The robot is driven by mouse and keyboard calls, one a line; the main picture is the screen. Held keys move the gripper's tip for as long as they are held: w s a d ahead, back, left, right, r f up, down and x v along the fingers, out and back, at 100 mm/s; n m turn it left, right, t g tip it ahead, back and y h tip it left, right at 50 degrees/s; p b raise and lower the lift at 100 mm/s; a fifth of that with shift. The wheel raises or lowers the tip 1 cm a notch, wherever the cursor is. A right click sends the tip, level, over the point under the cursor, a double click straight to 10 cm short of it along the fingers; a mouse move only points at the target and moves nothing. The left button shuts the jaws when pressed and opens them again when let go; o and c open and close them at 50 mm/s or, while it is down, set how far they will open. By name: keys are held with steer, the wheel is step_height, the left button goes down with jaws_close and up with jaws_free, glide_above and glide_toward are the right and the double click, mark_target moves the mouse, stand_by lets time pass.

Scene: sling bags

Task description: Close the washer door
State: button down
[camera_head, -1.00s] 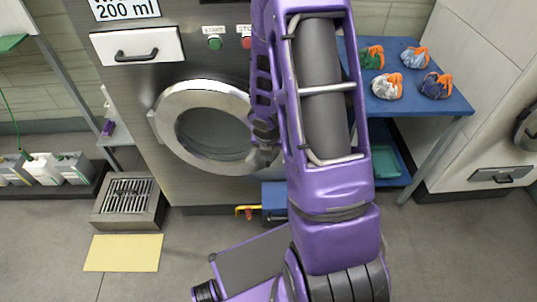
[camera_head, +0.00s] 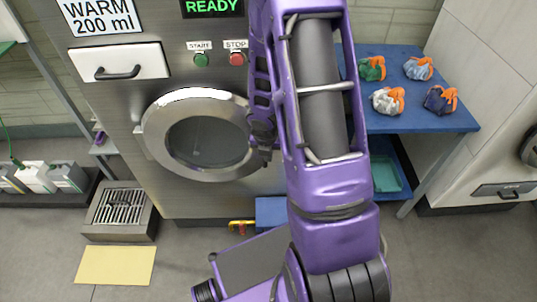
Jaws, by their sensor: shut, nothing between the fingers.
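The washer (camera_head: 255,190) has a round door (camera_head: 160,150) with a silver ring and dark glass, left of my arm. The door looks flush with, or very near, the washer front; I cannot tell whether it is latched. My gripper (camera_head: 266,158) is at the right edge of the door ring, partly hidden by my purple arm. It is shut with nothing in it. I cannot tell whether it touches the door.
A blue table (camera_head: 420,125) at right holds several sling bags (camera_head: 388,99). A drawer (camera_head: 120,62), a green START button (camera_head: 202,60) and a red STOP button (camera_head: 237,59) are above the door. A drain box (camera_head: 120,210) and yellow mat (camera_head: 116,265) are on the floor.

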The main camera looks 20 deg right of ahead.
steer(key=shift+w+d+r, duration=0.15)
steer(key=shift+w+d, duration=0.05)
steer(key=shift+w, duration=0.15)
steer(key=shift+d, duration=0.15)
steer(key=shift+s, duration=0.1)
stand_by(0.3)
